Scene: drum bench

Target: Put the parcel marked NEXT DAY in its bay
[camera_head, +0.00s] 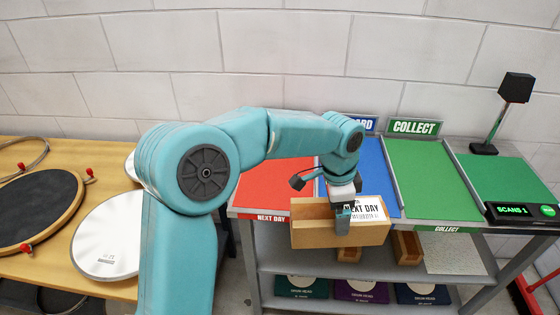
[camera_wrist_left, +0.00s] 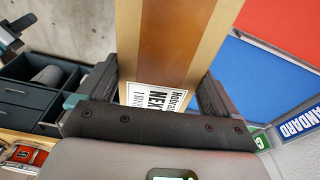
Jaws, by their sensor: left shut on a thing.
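The brown parcel (camera_head: 315,237) carries a white label reading NEXT DAY and hangs at the front edge of the bays, before the red and blue ones. My left gripper (camera_head: 342,214) is shut on it; in the left wrist view its fingers (camera_wrist_left: 158,95) stand on either side of the parcel (camera_wrist_left: 160,40), with part of the label showing. The red bay (camera_head: 278,184) has a NEXT DAY strip on its front edge. It looks empty, but my arm and the parcel hide part of it. My right gripper is not in view.
Right of the red bay are a blue bay (camera_head: 372,178) and a green COLLECT bay (camera_head: 420,178), with dividers between. A scanner (camera_head: 515,88) stands at the right; its display (camera_head: 522,211) reads SCANS 1. More brown parcels (camera_head: 406,247) sit on the shelf below. A drum bench (camera_head: 35,268) is at left.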

